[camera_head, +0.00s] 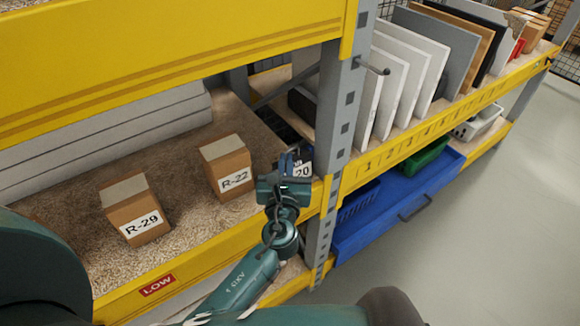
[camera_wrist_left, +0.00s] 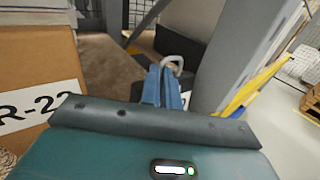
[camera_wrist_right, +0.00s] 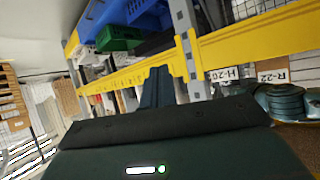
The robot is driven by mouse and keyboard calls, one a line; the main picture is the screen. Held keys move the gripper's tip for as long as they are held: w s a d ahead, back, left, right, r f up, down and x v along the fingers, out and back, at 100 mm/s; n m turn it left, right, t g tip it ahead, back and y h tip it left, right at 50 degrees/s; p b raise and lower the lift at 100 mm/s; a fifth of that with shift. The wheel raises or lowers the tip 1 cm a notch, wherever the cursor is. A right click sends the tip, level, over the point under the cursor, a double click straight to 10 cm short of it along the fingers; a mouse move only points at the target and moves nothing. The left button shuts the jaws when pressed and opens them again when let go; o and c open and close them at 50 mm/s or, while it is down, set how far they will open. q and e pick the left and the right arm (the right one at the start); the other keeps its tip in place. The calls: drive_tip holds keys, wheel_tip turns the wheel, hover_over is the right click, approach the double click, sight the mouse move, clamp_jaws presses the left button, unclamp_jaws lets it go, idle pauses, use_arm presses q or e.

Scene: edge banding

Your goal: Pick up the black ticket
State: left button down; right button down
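I cannot make out the black ticket for certain in any view. My left gripper (camera_head: 290,162) is at the shelf's front edge beside the grey upright, in front of a box with a label ending in 20 (camera_head: 302,170). In the left wrist view its blue fingers (camera_wrist_left: 162,84) are close together, and a pale grey loop (camera_wrist_left: 172,60) shows at their tips. I cannot tell whether they touch it. A dark surface (camera_wrist_left: 178,44) lies behind. In the right wrist view my right gripper (camera_wrist_right: 158,86) has its fingers together, empty, pointing toward the rack.
Cartons R-29 (camera_head: 136,212) and R-22 (camera_head: 226,170) stand on the chipboard shelf. The grey upright (camera_head: 342,110) is close right of my left gripper. Upright panels (camera_head: 412,70) and a blue drawer (camera_head: 385,215) are farther right. The floor at right is clear.

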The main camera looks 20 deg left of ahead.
use_arm(q)
drive_tip(key=shift+s+a+r, duration=0.1)
drive_tip(key=shift+r, duration=0.15)
wheel_tip(320, 180, up, 6)
drive_tip(key=r+p, duration=0.1)
drive_tip(key=p, duration=0.2)
drive_tip(key=s+a+b, duration=0.1)
drive_tip(key=s+a, duration=0.3)
drive_tip(key=s, duration=0.5)
drive_tip(key=s+a+b, duration=0.1)
drive_tip(key=s+a, duration=0.3)
drive_tip(key=s, duration=0.4)
drive_tip(key=shift+s+a+f, duration=0.25)
drive_tip(key=shift+s+a, duration=0.1)
drive_tip(key=shift+a, duration=0.05)
use_arm(e)
drive_tip(key=shift+s, duration=0.1)
drive_tip(key=shift+s, duration=0.1)
